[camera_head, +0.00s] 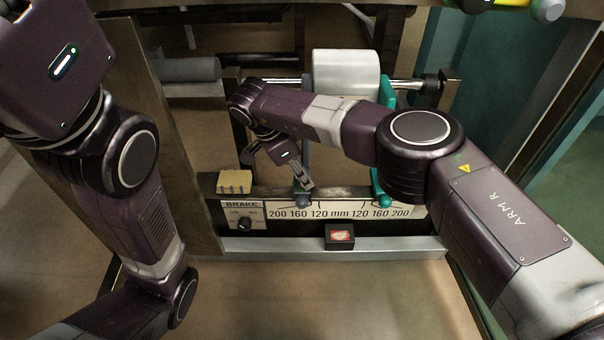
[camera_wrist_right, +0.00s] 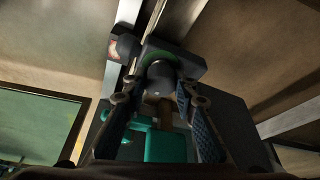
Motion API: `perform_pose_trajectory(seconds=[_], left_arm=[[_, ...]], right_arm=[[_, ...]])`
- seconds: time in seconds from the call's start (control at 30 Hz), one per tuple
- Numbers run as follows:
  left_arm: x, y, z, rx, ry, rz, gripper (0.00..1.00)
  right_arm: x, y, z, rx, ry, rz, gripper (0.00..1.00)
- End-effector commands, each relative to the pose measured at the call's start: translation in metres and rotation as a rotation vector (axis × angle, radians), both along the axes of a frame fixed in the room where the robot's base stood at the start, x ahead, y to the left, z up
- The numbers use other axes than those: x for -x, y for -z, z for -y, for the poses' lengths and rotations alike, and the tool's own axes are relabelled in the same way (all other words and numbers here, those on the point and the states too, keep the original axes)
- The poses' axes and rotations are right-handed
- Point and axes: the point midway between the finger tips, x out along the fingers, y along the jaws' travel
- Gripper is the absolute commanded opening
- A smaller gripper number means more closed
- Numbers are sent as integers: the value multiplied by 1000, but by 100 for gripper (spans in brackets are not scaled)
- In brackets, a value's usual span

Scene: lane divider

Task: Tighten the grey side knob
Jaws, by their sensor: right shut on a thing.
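The grey side knob (camera_head: 303,201) is a small blue-grey part at the foot of the left divider, on the printed scale (camera_head: 335,212). My right gripper (camera_head: 303,188) reaches down to it from above and hides part of it. In the right wrist view a dark, rounded knob (camera_wrist_right: 160,80) shows between the two fingers of the right gripper (camera_wrist_right: 158,95), which are closed about it. Whether the knob is turned cannot be told. My left arm stands at the left of the head view; its fingers are outside the picture.
A teal divider (camera_head: 383,100) stands right of the pale roll (camera_head: 346,75). A tan block (camera_head: 234,182) sits on the rail's left end, above the black brake knob (camera_head: 244,223). The floor in front is clear.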

Motion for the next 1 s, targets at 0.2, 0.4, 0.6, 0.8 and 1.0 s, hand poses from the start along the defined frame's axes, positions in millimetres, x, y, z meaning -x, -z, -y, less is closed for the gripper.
perform_pose_trajectory(seconds=[0.2, 0.4, 0.6, 0.8, 1.0], left_arm=[[0, -1, 0, -1, 0, 1, 44], [0, 0, 0, 0, -1, 2, 44], [2, -1, 0, 1, -1, 6, 44], [1, 0, 0, 0, 0, 4, 44], [1, 0, 0, 0, -1, 3, 44]], right_arm=[[-1, -2, -1, -1, -2, 2, 42], [0, -1, -1, -1, -2, 1, 44], [0, -7, -3, -1, -3, 3, 44], [5, -41, -16, -1, -4, 5, 44], [11, -80, -31, -1, -3, 4, 44]])
